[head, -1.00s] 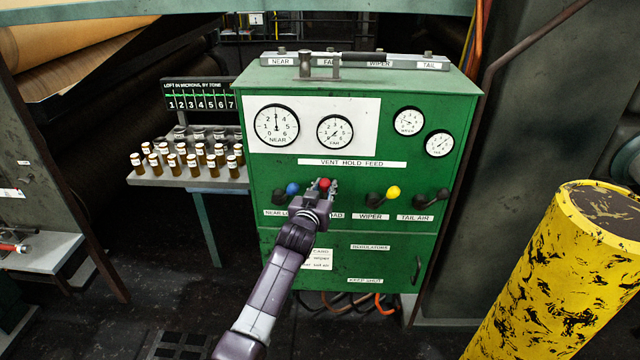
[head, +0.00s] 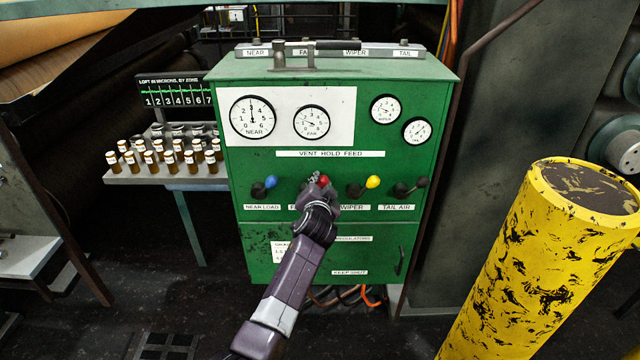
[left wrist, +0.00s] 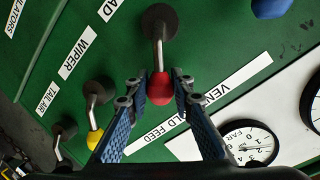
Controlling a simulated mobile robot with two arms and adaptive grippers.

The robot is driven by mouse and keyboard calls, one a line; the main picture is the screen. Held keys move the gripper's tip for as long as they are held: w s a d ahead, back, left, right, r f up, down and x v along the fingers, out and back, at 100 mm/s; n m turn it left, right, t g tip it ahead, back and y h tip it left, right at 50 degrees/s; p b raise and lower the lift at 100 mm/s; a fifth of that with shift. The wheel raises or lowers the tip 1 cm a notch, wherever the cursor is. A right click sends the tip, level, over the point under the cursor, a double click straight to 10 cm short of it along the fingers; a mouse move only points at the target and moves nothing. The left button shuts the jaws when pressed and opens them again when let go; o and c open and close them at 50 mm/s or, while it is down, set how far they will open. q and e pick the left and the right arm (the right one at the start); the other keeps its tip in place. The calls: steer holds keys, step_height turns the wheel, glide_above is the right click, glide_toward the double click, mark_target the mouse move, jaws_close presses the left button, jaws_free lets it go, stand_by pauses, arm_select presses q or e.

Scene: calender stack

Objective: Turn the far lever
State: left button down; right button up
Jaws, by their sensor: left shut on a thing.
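The far lever has a red knob (head: 323,180) on a short stem and sits between the blue-knobbed near lever (head: 270,182) and the yellow-knobbed wiper lever (head: 373,181). My left gripper (head: 317,181) is shut on the red knob. In the left wrist view the red knob (left wrist: 160,88) sits between the two blue-padded fingers (left wrist: 160,92), its stem running to a dark hub on the panel. The stem leans the same way as the yellow lever's. The arm hides part of the label below. The right gripper is not in view.
The green cabinet (head: 300,222) carries several dials, including the FAR gauge (head: 312,122), and a dark tail air lever (head: 421,182). A side table (head: 165,180) with several brown vials stands at left. A yellow pillar (head: 530,270) stands at right.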

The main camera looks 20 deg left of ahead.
arm_select(q)
steer(key=shift+d+f, duration=0.1)
steer(key=shift+f, duration=0.05)
stand_by(0.3)
steer(key=c, duration=1.7)
jaws_free()
steer(key=v, duration=1.2)
steer(key=shift+d, duration=0.1)
